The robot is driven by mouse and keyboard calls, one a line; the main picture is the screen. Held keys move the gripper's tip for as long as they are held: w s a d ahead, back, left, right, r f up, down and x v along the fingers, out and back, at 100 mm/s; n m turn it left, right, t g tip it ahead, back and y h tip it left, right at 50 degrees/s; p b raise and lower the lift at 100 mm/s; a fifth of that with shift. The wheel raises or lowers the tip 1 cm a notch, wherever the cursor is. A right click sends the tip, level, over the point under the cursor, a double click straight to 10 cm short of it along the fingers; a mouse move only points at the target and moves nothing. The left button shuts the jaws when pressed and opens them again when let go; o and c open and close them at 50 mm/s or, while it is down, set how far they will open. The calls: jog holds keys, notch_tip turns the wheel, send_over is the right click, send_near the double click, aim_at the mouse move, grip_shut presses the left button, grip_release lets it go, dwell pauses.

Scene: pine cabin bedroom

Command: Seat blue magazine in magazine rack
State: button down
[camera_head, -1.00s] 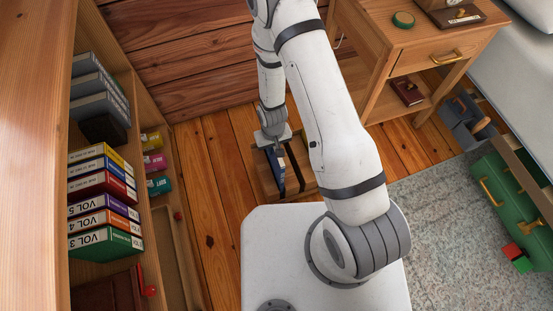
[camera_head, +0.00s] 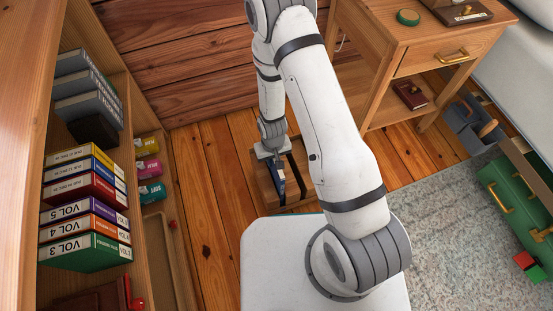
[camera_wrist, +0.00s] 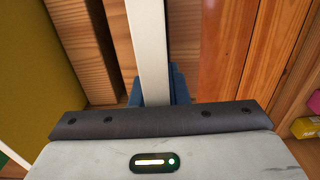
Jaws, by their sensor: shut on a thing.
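The blue magazine (camera_head: 277,179) is dark blue with a pale patch, standing on edge at the wooden magazine rack (camera_head: 263,187) on the floor. My gripper (camera_head: 271,157) is above the rack, shut on the magazine's upper part. In the wrist view, one pale finger covers most of the magazine (camera_wrist: 180,84), so only blue strips show on either side. Wooden slats of the rack (camera_wrist: 86,45) lie beside it. The magazine's lower edge is hidden, and I cannot tell whether it touches the rack's bottom.
A bookshelf with several volumes (camera_head: 85,225) stands at the left, small coloured boxes (camera_head: 148,168) beside it. A wooden nightstand (camera_head: 400,55) is right of the rack. A green toolbox (camera_head: 515,200) stands at the far right. Bare floor (camera_head: 205,215) lies left of the rack.

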jog(key=c, duration=1.4)
grip_release()
notch_tip(320, 180, up, 12)
jog(key=p, duration=1.2)
jog(key=shift+r, duration=0.15)
jog(key=shift+w+r, duration=0.1)
jog(key=shift+r, duration=0.15)
jog(key=d+r+m, duration=0.1)
jog(key=d+r, duration=0.2)
jog(key=r, duration=0.8)
jog(key=d+r+m, duration=0.1)
jog(key=d+r, duration=0.3)
jog(key=r, duration=0.8)
jog(key=s+d+r, duration=0.3)
jog(key=s+r, duration=0.3)
jog(key=r, duration=0.1)
jog(key=s+d+r+m+t, duration=0.1)
jog(key=s+d+r, duration=0.2)
jog(key=s+r, duration=0.3)
notch_tip(320, 180, up, 2)
jog(key=shift+s+d+r, duration=0.2)
